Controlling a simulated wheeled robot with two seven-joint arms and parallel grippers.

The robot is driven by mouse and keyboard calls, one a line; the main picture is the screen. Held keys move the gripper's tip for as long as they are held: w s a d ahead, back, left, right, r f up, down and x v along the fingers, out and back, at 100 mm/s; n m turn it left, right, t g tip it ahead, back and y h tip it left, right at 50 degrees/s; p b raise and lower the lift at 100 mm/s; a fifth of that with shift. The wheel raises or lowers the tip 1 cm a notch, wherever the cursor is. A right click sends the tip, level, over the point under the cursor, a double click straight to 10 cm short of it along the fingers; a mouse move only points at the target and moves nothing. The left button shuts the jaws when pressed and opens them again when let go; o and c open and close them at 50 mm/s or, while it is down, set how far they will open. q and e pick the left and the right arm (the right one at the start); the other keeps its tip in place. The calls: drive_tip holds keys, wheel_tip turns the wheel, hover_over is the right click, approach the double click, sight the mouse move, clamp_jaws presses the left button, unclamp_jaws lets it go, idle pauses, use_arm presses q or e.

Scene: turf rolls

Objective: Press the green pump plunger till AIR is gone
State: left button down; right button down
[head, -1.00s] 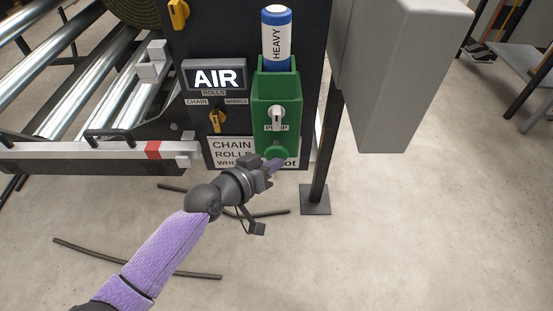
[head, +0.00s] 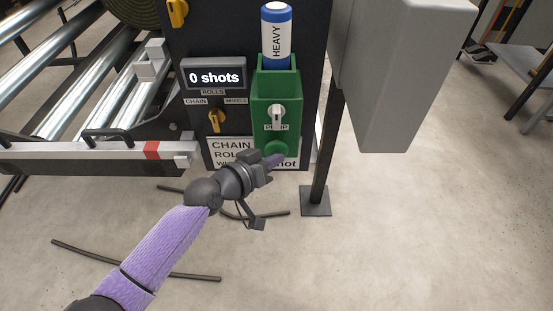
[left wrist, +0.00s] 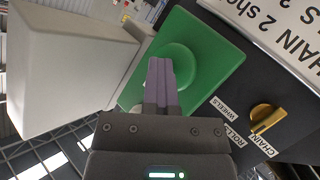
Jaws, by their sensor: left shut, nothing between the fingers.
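The green pump (head: 287,95) is on the dark panel, with a white knob marked PUMP and a bottle labelled HEAVY (head: 277,38) upright in its top. Its round green plunger (head: 277,149) is at the lower front, and it also shows in the left wrist view (left wrist: 178,62). The display (head: 214,78) reads "0 shots". My left gripper (head: 278,160) is shut and empty, its purple fingertips at the plunger; in the left wrist view the fingertips (left wrist: 160,62) overlap the plunger's face. I cannot tell whether they touch it. My right gripper is out of view.
A yellow selector (head: 215,120) with CHAIN, ROLLS and WHEELS labels sits left of the pump. A grey box (head: 405,80) and a dark post (head: 325,150) stand to the right. A rail (head: 100,151) and metal rollers are at left. Dark strips lie on the floor.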

use_arm(q)
drive_tip(key=shift+r, duration=0.15)
drive_tip(key=s+p, duration=0.2)
drive_tip(key=s, duration=0.1)
drive_tip(key=shift+s, duration=0.15)
idle(0.4)
drive_tip(key=s+p, duration=0.3)
drive_tip(key=s, duration=0.2)
idle(0.4)
idle(0.6)
